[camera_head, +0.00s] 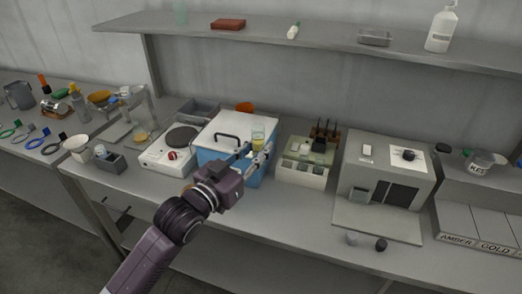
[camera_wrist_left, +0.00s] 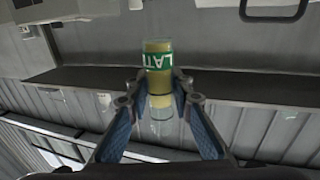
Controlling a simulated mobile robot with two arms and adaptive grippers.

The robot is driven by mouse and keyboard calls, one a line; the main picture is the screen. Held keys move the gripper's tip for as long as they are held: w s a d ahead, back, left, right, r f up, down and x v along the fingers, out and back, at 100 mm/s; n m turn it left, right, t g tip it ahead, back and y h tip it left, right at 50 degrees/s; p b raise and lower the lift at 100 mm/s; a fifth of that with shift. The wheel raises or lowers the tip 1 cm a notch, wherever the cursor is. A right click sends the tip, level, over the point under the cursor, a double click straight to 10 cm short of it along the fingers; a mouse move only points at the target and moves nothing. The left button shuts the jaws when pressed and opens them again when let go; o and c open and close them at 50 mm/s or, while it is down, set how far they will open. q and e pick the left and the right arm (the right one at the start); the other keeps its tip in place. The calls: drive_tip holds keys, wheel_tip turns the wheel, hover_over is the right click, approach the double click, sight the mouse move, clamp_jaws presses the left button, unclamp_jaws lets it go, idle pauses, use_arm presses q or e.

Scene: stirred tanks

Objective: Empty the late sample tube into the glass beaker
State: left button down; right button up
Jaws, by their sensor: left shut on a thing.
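My left gripper (camera_head: 259,151) is shut on the late sample tube (camera_head: 258,132), above the blue box with the white lid. The tube is clear with yellow liquid and looks roughly upright in the head view. In the left wrist view the tube (camera_wrist_left: 159,70) has a green label with partly readable letters, and sits between the two fingertips (camera_wrist_left: 160,98). I cannot single out the glass beaker with certainty; a small clear vessel with yellowish content (camera_head: 141,135) stands at the left of the bench. My right gripper is not in view.
The blue box (camera_head: 207,155) has a white lid with a black handle. A hotplate (camera_head: 168,152) stands left of it, a tube rack (camera_head: 302,172) and a grey machine (camera_head: 385,185) to the right. A wall shelf (camera_head: 340,42) runs above. The front bench strip is mostly clear.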

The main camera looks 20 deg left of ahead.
use_arm(q)
drive_tip(key=a+f+h, duration=0.1)
drive_tip(key=a+f, duration=0.5)
drive_tip(key=a, duration=0.3)
drive_tip(key=d+n+t+y+b, duration=0.1)
drive_tip(key=n+y, duration=0.1)
drive_tip(key=n, duration=0.6)
drive_tip(key=d+f+n+t+y+b, duration=0.1)
drive_tip(key=d+n+y+b, duration=0.1)
drive_tip(key=n, duration=0.6)
drive_tip(key=d+f+n+t+y+b, duration=0.1)
drive_tip(key=n, duration=0.7)
drive_tip(key=shift+s+d+f+t+y+b, duration=0.1)
drive_tip(key=shift+d+f+t+y+b, duration=0.2)
drive_tip(key=shift+y, duration=0.1)
idle(0.4)
drive_tip(key=shift+n, duration=0.3)
idle(1.3)
